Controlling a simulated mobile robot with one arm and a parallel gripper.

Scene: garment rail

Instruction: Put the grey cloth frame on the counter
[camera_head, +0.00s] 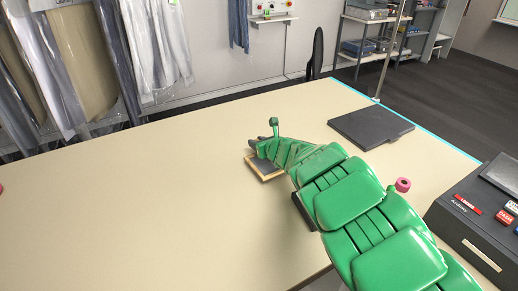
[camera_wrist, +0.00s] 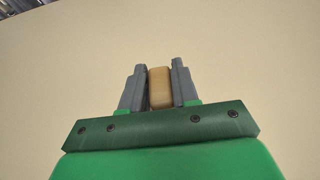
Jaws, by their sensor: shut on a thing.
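The grey cloth frame (camera_head: 268,178) has a light wooden rim with dark grey inside. It shows over the counter (camera_head: 140,215) near its middle in the head view, partly hidden by my gripper (camera_head: 262,147). In the wrist view, my gripper (camera_wrist: 159,72) is shut on a tan wooden edge of the frame (camera_wrist: 160,90), with one finger on each side. I cannot tell whether the frame touches the counter or is held just above it.
A dark flat pad (camera_head: 370,127) lies at the back right of the counter. A pink roll (camera_head: 403,185) and a dark cash register (camera_head: 480,222) are at the right. Bagged garments (camera_head: 85,60) hang behind at the left.

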